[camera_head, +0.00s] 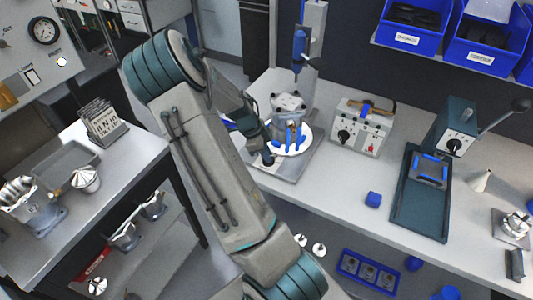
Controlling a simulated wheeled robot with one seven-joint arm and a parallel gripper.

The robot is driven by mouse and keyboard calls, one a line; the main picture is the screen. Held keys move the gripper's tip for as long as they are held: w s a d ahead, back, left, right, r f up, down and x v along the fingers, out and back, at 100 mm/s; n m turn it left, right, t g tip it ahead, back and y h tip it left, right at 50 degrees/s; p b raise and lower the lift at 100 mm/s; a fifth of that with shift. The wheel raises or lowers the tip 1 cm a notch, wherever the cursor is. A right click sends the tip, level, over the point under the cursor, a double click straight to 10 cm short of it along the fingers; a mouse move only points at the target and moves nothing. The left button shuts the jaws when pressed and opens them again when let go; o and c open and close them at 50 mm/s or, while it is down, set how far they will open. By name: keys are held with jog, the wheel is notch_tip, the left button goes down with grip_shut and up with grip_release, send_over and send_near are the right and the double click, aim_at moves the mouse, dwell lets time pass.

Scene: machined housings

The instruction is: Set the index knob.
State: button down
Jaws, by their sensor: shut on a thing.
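The drill column with a blue spindle (299,48) rises behind. A side table (140,152) holds housings at left. The bench front between plate and press is mostly clear.

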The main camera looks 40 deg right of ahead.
jog(key=n+b, duration=0.1)
jog(key=n, duration=0.1)
jog(key=n+t+h+b, duration=0.1)
jog(key=n+b, duration=0.1)
jog(key=shift+s+a+f+n, duration=0.1)
jog(key=shift+f+n, duration=0.05)
jog(key=shift+n, duration=0.15)
jog(key=n+t+b, duration=0.1)
jog(key=n, duration=0.1)
jog(key=n+t+b, duration=0.1)
jog(key=n+b, duration=0.1)
jog(key=n, duration=0.1)
jog(key=shift+s+t, duration=0.15)
jog(key=shift+t, duration=0.15)
jog(key=n+b, duration=0.2)
jog(key=n+t+b, duration=0.1)
jog(key=n+b, duration=0.1)
jog(key=b, duration=0.1)
jog(key=shift+s+f+n+t, duration=0.1)
jog(key=shift+n+t, duration=0.2)
jog(key=shift+n+t+y+b, duration=0.3)
jog(key=shift+n+b, duration=0.7)
jog(key=shift+b, duration=0.25)
jog(key=shift+r+n+b, duration=0.2)
jog(key=shift+n+b, duration=0.3)
jog(key=shift+b, duration=0.15)
jog(key=c, duration=1.5)
grip_release()
